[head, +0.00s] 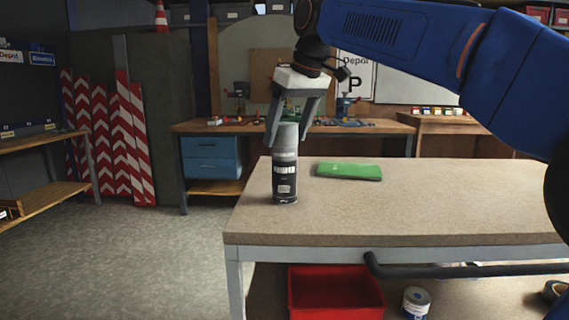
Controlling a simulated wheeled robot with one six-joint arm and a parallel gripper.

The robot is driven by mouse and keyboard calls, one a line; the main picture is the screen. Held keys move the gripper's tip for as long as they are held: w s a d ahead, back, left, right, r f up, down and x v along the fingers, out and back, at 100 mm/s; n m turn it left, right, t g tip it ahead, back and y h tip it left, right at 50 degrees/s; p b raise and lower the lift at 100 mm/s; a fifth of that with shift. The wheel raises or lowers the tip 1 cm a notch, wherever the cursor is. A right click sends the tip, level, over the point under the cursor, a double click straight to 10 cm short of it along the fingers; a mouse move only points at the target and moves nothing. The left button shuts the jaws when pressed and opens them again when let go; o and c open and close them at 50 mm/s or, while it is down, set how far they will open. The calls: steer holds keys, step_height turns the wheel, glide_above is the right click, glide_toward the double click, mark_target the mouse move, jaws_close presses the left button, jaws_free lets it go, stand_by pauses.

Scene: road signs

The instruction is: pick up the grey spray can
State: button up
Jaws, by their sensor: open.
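The grey spray can (285,175) stands upright near the left end of the table, with a dark lower body, a white-lettered label and a lighter grey top. My gripper (285,138) points down at the can's top from above. It is open, with one finger to the left of the cap and the other to the right in the picture. Whether either finger touches the can cannot be told from this view.
A green flat item (349,171) lies on the table (430,205) right of the can. Below are a red bin (334,295) and a white tin (416,301). A workbench (330,129) with small items stands behind. The table's right half is clear.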

mark_target(280, 146)
steer(key=shift+a+x, duration=0.1)
steer(key=shift+x, duration=1.05)
steer(key=shift+a+x, duration=0.15)
steer(key=shift+x, duration=1)
steer(key=shift+c, duration=0.6)
steer(key=shift+r, duration=0.1)
steer(key=c, duration=1.3)
